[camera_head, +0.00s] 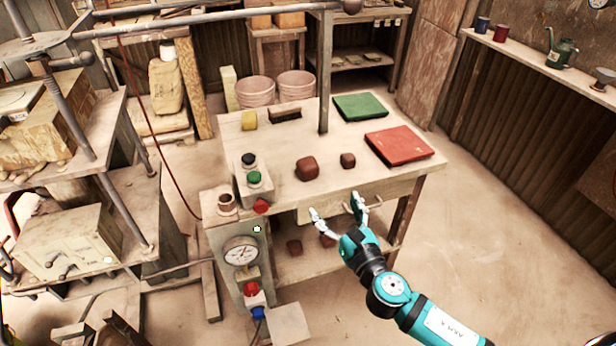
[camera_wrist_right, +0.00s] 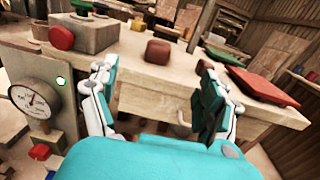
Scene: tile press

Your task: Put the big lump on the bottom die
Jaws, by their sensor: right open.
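The big lump (camera_head: 307,168), a reddish-brown rounded block, sits on the wooden table (camera_head: 270,195) near its front edge. It also shows in the right wrist view (camera_wrist_right: 158,50), beyond and between my fingers. A smaller brown lump (camera_head: 347,160) lies to its right. My right gripper (camera_head: 335,204) is open and empty, in front of the table's front edge and apart from the big lump. I cannot tell for sure which thing is the bottom die. My left gripper is not in view.
A red slab (camera_head: 400,146) and a green slab (camera_head: 360,107) lie on the table's right side. A button box (camera_head: 254,187) stands at its left front, above a pressure gauge (camera_head: 240,252). A dark post (camera_head: 324,75) rises behind the lumps. Floor at right is clear.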

